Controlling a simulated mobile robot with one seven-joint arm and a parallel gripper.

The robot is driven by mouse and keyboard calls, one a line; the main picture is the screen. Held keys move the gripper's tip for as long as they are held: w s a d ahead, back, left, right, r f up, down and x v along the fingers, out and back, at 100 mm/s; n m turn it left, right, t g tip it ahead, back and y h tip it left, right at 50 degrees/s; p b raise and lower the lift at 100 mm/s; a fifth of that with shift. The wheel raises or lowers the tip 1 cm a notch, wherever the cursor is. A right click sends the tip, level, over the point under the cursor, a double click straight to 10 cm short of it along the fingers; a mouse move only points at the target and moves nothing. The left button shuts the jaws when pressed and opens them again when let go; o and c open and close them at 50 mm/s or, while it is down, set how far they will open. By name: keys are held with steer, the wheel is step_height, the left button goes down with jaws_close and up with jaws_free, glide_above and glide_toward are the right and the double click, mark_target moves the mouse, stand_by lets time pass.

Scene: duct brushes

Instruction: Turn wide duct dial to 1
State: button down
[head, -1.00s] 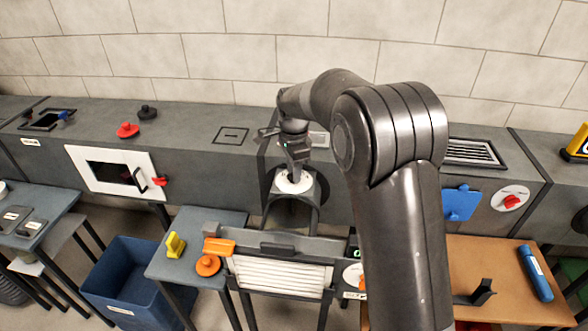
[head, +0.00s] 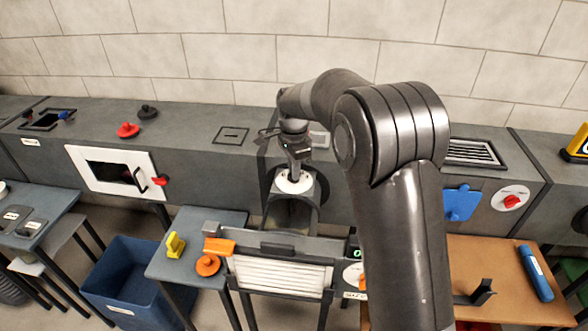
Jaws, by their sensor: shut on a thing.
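A round white dial plate (head: 284,185) sits on top of the dark duct piece in the middle of the head view. My gripper (head: 294,174) points down onto it and is shut on the dial's knob, which the fingers hide. I cannot read any numbers or the pointer on this plate. Another white dial plate (head: 525,193) with a red knob (head: 512,201) is on the duct front at the right, well away from my gripper.
A slatted white panel (head: 280,276) in a grey frame stands in front of the duct piece. A side table at its left holds a yellow block (head: 175,245) and orange parts (head: 208,265). A blue bin (head: 130,285) stands at the lower left. My arm hides part of the right side.

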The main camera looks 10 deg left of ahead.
steer(key=n, duration=0.8)
steer(key=shift+n, duration=0.3)
steer(key=n, duration=0.4)
steer(key=shift+n, duration=2.1)
steer(key=c, duration=1.5)
jaws_free()
